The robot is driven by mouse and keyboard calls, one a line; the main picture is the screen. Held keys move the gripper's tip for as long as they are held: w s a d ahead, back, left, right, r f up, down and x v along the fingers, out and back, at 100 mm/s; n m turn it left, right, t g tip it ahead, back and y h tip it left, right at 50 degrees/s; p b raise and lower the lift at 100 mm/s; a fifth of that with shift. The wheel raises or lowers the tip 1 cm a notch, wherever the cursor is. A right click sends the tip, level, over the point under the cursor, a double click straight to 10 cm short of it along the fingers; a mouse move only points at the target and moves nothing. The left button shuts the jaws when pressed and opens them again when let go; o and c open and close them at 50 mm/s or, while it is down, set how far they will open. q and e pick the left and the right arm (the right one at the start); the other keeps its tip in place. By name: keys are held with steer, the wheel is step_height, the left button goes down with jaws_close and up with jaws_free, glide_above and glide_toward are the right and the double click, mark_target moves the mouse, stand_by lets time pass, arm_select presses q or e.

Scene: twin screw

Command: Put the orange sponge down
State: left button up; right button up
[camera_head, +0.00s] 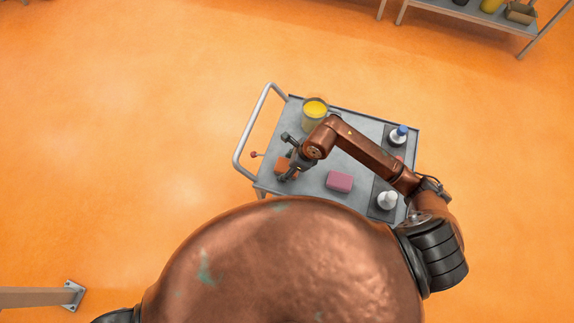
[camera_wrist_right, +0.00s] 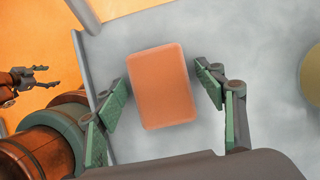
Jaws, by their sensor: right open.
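The orange sponge (camera_wrist_right: 162,86) lies flat on the grey top of the cart (camera_head: 313,182), near its handle end. In the head view the sponge (camera_head: 281,166) is partly covered by my right gripper (camera_head: 287,166). In the right wrist view my right gripper (camera_wrist_right: 161,82) is open above the sponge. One finger is on each side of it, with a gap to both. My left gripper (camera_wrist_right: 36,78) shows small at the left of the wrist view, with its fingers apart and empty.
A pink sponge (camera_head: 339,182) lies right of the orange one. A yellow-filled container (camera_head: 314,111) stands at the back. The handle (camera_head: 247,139) borders the left.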

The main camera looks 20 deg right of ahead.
steer(key=v, duration=1.2)
steer(key=shift+r, duration=0.25)
